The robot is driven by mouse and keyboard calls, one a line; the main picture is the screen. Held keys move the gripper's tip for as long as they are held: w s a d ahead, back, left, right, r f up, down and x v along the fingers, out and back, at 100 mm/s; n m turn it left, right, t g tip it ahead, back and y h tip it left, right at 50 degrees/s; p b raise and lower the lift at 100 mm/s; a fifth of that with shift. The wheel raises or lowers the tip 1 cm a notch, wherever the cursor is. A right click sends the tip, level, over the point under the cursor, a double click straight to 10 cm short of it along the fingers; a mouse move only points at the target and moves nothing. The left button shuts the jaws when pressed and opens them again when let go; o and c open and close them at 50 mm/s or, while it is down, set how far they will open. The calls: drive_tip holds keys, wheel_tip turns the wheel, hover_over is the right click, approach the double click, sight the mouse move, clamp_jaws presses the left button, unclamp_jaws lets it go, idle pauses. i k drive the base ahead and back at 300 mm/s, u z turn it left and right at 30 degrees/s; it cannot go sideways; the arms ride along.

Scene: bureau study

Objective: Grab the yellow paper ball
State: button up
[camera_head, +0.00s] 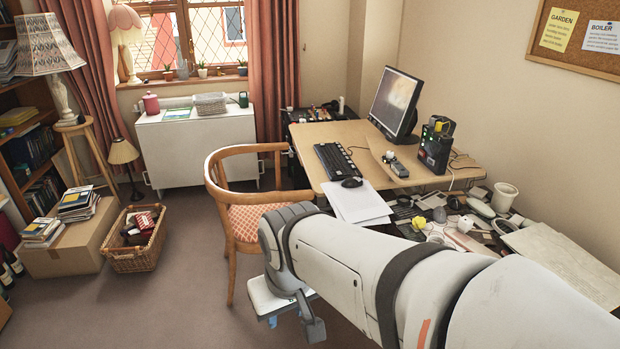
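A small yellow crumpled lump (439,215), which looks like the yellow paper ball, lies among clutter on the low surface to the right of the desk. My pale grey arm crosses the lower right, in front of part of that clutter. My gripper (312,329) seems to be the dark grey piece hanging at the arm's far end, low and left of the yellow lump, well apart from it. Its fingers are not clear, so I cannot tell whether it is open or shut.
The wooden desk (330,133) holds a monitor (396,102), keyboard (335,161), mouse and papers. A wooden armchair (244,180) stands close to my arm. A wicker basket (134,258) and a cardboard box (68,250) stand at left. The carpet at lower left is clear.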

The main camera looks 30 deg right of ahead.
sight(418, 222)
drive_tip(key=i, duration=2.55)
drive_tip(key=z, duration=3.95)
drive_tip(key=i, duration=1)
